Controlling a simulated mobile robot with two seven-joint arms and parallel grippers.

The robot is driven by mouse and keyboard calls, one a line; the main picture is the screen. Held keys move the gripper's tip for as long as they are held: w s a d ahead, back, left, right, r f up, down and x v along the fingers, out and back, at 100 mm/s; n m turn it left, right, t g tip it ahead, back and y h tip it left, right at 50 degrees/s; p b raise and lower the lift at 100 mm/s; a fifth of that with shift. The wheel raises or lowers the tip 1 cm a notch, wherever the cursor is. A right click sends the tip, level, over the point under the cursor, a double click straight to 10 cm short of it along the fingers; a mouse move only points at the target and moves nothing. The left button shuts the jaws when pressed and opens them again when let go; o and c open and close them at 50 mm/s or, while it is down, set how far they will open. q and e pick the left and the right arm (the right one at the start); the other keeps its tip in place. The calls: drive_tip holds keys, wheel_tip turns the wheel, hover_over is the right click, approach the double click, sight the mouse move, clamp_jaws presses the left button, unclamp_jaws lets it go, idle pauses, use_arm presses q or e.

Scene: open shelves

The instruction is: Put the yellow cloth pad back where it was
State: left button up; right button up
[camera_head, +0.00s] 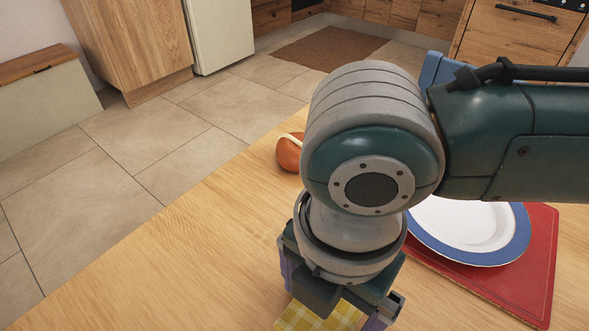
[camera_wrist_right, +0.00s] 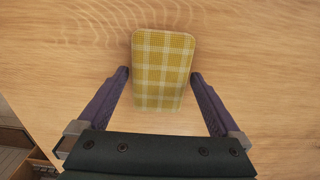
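The yellow checked cloth pad (camera_wrist_right: 162,70) lies on the wooden table, as the right wrist view shows. In the head view only part of the pad (camera_head: 318,317) shows at the bottom edge, below my right gripper. My right gripper (camera_wrist_right: 160,76) is open, with one purple finger on each side of the pad and visible gaps to it. In the head view the right gripper (camera_head: 332,298) points down over the table, and its wrist hides much of the pad. How high the fingertips are above the table is hard to tell. My left gripper is not in view.
A white plate with a blue rim (camera_head: 470,232) rests on a red mat (camera_head: 535,275) at the right. An orange-red round object (camera_head: 288,153) stands behind my wrist, partly hidden. A blue chair-like piece (camera_head: 433,70) is beyond. The table's left part (camera_head: 150,285) is clear.

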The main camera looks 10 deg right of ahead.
wheel_tip(320, 180, up, 12)
drive_tip(key=p, duration=0.4)
drive_tip(key=s+a+m+t+y, duration=0.25)
drive_tip(key=a+m+y, duration=0.3)
drive_tip(key=m, duration=0.45)
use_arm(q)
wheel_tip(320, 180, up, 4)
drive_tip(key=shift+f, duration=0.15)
use_arm(e)
drive_tip(key=s+d+f+m+h, duration=0.1)
drive_tip(key=s+d+m+h, duration=0.1)
drive_tip(key=d+m, duration=0.4)
drive_tip(key=s+d+f+m+t+h, duration=0.1)
drive_tip(key=s+d+f+m+h, duration=0.1)
drive_tip(key=d+m, duration=0.5)
drive_tip(key=s+d+h, duration=0.1)
drive_tip(key=d, duration=0.2)
drive_tip(key=shift+s+m, duration=0.25)
drive_tip(key=shift+m, duration=0.05)
drive_tip(key=shift+r, duration=0.15)
use_arm(q)
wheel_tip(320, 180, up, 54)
drive_tip(key=p, duration=5.3)
drive_tip(key=shift+p, duration=0.35)
use_arm(e)
wheel_tip(320, 180, up, 54)
